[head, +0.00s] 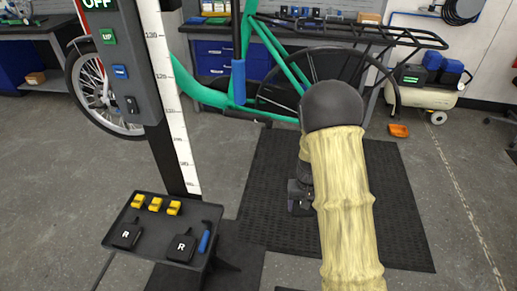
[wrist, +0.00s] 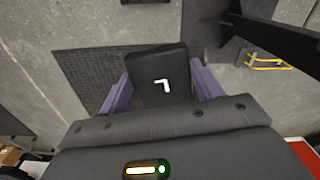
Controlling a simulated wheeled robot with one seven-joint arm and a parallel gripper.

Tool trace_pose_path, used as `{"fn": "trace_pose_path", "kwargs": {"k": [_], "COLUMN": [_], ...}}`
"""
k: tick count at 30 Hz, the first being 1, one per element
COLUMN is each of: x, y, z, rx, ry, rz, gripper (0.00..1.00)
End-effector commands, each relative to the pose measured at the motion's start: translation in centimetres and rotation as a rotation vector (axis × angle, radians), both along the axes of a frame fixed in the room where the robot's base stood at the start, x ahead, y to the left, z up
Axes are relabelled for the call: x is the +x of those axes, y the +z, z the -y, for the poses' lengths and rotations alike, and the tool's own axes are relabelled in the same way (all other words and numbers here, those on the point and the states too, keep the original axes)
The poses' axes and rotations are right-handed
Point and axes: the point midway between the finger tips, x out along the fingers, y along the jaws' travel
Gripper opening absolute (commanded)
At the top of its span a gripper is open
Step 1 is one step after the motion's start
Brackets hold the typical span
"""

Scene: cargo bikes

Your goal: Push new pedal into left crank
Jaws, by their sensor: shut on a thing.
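My gripper (wrist: 157,92) is shut on a black pedal (wrist: 165,62) with a white L-shaped mark, seen upside down, between its purple fingers in the wrist view. In the head view my gripper (head: 300,197) is a dark shape beside my sleeved arm, low over the floor mat, and the held pedal cannot be made out there. The green bike (head: 217,97) is held up behind. A dark bar (head: 272,118) low on its frame may be the crank, apart from my gripper. The crank's threaded hole is too small to tell.
A black tray (head: 150,262) at the lower left holds two R-marked pedals (head: 181,247), several yellow blocks (head: 155,204) and a blue-handled tool (head: 204,241). A stand post with a ruler (head: 180,125) rises behind it. A black mat (head: 400,215) covers the floor.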

Motion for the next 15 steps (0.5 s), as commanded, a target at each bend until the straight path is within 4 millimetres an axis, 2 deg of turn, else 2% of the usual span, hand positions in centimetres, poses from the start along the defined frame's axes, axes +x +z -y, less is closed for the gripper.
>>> {"fn": "trace_pose_path", "kwargs": {"k": [8, 15], "x": [0.3, 1.6], "y": [0.8, 4.1], "z": [-0.4, -2.0], "rx": [0.0, -0.004], "ry": [-0.001, -0.02], "rz": [0.001, -0.001], "gripper": [0.37, 0.37]}}
